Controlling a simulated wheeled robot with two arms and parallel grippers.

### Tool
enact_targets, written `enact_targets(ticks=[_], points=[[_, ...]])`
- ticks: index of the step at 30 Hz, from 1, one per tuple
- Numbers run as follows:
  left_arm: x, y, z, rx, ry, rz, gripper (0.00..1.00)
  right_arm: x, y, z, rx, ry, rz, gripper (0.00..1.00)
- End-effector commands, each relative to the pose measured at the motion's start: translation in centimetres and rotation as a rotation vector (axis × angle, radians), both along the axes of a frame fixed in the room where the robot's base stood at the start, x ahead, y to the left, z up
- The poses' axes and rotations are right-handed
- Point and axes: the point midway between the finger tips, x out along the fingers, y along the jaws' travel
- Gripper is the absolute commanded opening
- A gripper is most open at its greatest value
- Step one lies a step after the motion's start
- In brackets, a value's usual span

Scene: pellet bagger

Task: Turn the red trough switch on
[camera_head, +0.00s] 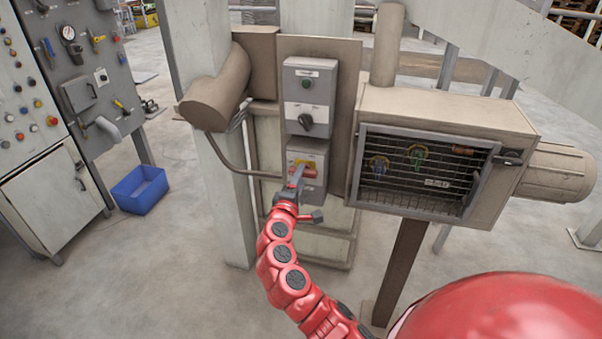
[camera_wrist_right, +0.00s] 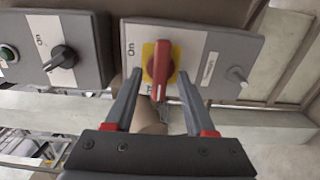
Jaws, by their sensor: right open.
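The red trough switch (camera_wrist_right: 160,64) is a red rotary handle on a yellow plate, on the front of a grey box (camera_wrist_right: 213,50). It also shows in the head view (camera_head: 309,171), partly covered by my gripper. In the wrist view the handle stands roughly upright, its lower end towards my gripper; an "On" mark is to its left. My right gripper (camera_wrist_right: 160,75) is open, one finger on each side of the handle; a gap shows at each side. Whether a fingertip touches the box is unclear. My left gripper is not in view.
A grey box with a black knob (camera_head: 306,121) and a green button (camera_head: 306,84) sits directly above the switch box. A beige housing with a wire grille (camera_head: 415,175) is at the right. A beige pipe (camera_head: 222,95) is at the left. A blue bin (camera_head: 140,190) stands on the floor.

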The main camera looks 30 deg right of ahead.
Motion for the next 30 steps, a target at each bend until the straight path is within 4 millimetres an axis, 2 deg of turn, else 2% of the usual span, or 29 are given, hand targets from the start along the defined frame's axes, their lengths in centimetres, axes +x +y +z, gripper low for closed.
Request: enact_targets(ticks=[5, 14, 17, 21, 24, 30], points=[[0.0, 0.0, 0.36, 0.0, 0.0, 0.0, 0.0, 0.83, -1.01, -0.11, 0.0, 0.004, 0.0, 0.55], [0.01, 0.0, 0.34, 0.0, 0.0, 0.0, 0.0, 1.01, -1.14, -0.14, -0.001, 0.002, 0.002, 0.55], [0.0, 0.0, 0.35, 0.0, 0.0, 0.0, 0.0, 1.0, -1.13, -0.12, -0.001, 0.002, 0.002, 0.41], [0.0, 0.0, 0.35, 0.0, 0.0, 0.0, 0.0, 1.0, -1.12, -0.14, 0.0, 0.003, 0.002, 0.15], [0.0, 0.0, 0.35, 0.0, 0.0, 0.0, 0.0, 1.0, -1.12, -0.15, 0.0, 0.003, 0.002, 0.0], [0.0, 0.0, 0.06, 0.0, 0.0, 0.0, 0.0, 1.0, -1.12, -0.28, 0.006, -0.004, 0.002, 0.0]])
